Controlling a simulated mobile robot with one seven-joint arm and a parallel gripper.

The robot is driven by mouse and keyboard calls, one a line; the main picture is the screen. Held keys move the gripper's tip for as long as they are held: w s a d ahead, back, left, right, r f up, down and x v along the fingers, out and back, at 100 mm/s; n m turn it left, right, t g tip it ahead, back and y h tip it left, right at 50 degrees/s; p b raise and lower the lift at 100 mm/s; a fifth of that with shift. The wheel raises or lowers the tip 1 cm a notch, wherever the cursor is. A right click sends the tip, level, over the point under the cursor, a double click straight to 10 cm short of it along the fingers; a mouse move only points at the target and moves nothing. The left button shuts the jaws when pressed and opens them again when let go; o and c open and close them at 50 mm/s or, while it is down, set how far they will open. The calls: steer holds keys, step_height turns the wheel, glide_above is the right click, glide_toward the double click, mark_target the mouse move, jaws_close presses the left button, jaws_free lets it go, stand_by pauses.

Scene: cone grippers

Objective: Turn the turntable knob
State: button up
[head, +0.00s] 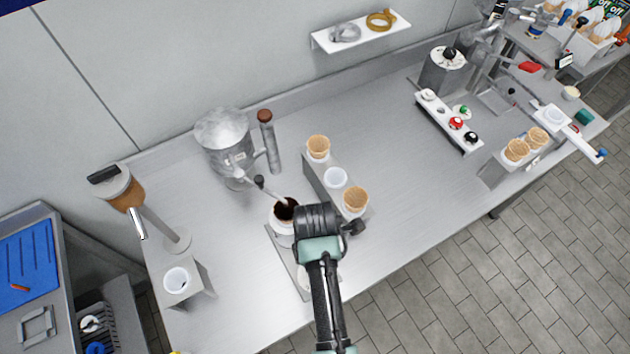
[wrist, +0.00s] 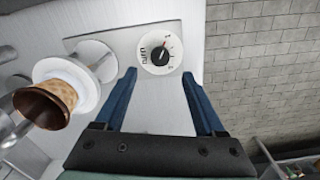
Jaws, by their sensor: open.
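The knob (wrist: 157,56) is a small black dial with a red pointer on a round white face with printed marks. It sits on a light grey plate (wrist: 118,40) in the wrist view. A round pale disc (wrist: 104,66) stands beside it on the left. My gripper (wrist: 159,74) is open and empty, with its blue fingers on either side of the dial's lower part; I cannot tell whether they touch it. In the head view my gripper (head: 318,212) is over the front of the counter, and my arm partly covers a round white face (head: 302,278) on the plate (head: 277,246).
A waffle cone (wrist: 50,98) is close to the left finger. In the head view, a holder with cones (head: 356,199) stands right of my gripper, and a metal pitcher (head: 224,140) behind left.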

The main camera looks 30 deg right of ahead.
steer(key=shift+r+b, duration=0.3)
steer(key=shift+r, duration=2.4)
steer(key=w+r+m+t+h+b, duration=0.25)
steer(key=w+r+m+t, duration=0.4)
steer(key=w+r, duration=0.8)
steer(key=w+a+r+m+t+b, duration=0.1)
steer(key=w+r+t, duration=0.15)
steer(key=r, duration=0.35)
steer(key=w+a+r+t+b, duration=0.1)
steer(key=w+r+t, duration=0.15)
steer(key=r, duration=0.35)
steer(key=w+a+r+m+t, duration=0.1)
steer(key=a+r+t, duration=0.1)
steer(key=r+t, duration=0.25)
steer(key=s+a+r+m+t+b, duration=0.1)
steer(key=s+a+r+m+t, duration=0.1)
steer(key=s+r, duration=0.3)
steer(key=s+a+r+m+t+y+b, duration=0.1)
steer(key=s+r+t, duration=0.4)
steer(key=r, duration=0.9)
steer(key=s+a+r+m+t+y+b, duration=0.1)
steer(key=s+a+r+m+t, duration=0.3)
steer(key=r, duration=0.6)
steer(key=shift+s+r, duration=0.15)
steer(key=shift+s, duration=0.45)
